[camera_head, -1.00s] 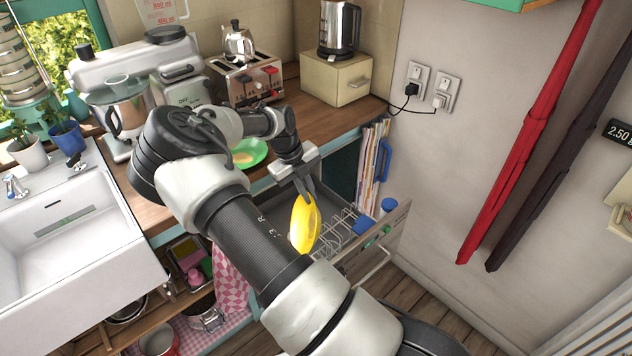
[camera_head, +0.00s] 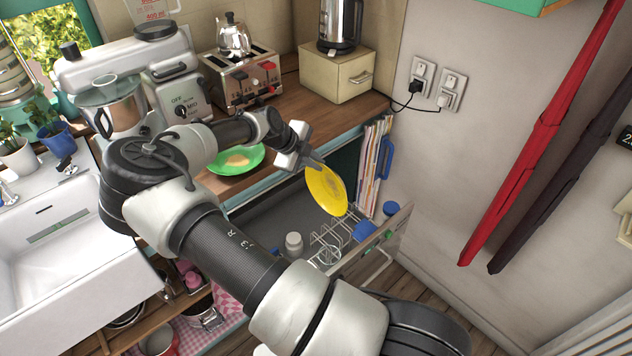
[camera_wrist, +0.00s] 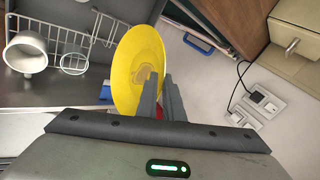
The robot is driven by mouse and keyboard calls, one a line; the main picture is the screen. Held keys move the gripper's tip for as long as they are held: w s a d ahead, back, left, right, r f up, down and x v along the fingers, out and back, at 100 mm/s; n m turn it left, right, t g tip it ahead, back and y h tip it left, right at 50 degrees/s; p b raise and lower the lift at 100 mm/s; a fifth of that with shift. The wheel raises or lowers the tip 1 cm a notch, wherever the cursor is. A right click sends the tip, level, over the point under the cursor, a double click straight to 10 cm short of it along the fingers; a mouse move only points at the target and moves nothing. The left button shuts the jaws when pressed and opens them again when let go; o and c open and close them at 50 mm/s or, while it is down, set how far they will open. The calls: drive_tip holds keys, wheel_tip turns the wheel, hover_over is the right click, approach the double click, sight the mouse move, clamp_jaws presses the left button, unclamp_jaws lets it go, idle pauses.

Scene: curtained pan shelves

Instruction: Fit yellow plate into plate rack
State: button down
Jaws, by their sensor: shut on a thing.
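The yellow plate (camera_head: 326,189) is held on edge, tilted, above the open drawer. My gripper (camera_head: 314,163) is shut on the plate's rim. In the wrist view the plate (camera_wrist: 135,70) stands in front of my gripper's fingers (camera_wrist: 162,92), with a tan patch on its face. The wire plate rack (camera_head: 330,236) is inside the drawer, below the plate and apart from it. In the wrist view part of the rack (camera_wrist: 100,28) shows to the left of the plate, and the plate hides some of it.
The open drawer (camera_head: 262,224) also holds a white cup (camera_wrist: 25,52) and blue items (camera_head: 364,232). A green plate (camera_head: 238,159) lies on the counter beside my arm. A wall with sockets is at the right.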

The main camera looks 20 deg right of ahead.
hover_over(319, 198)
drive_tip(key=a, duration=0.2)
drive_tip(key=f, duration=0.9)
drive_tip(key=shift+s+d+f+b, duration=0.2)
drive_tip(key=shift+s+f+b, duration=0.05)
drive_tip(key=shift+f+b, duration=0.1)
drive_tip(key=shift+r+p, duration=0.2)
drive_tip(key=shift+p, duration=0.25)
drive_tip(key=shift+f+b, duration=1.05)
drive_tip(key=shift+f, duration=1.4)
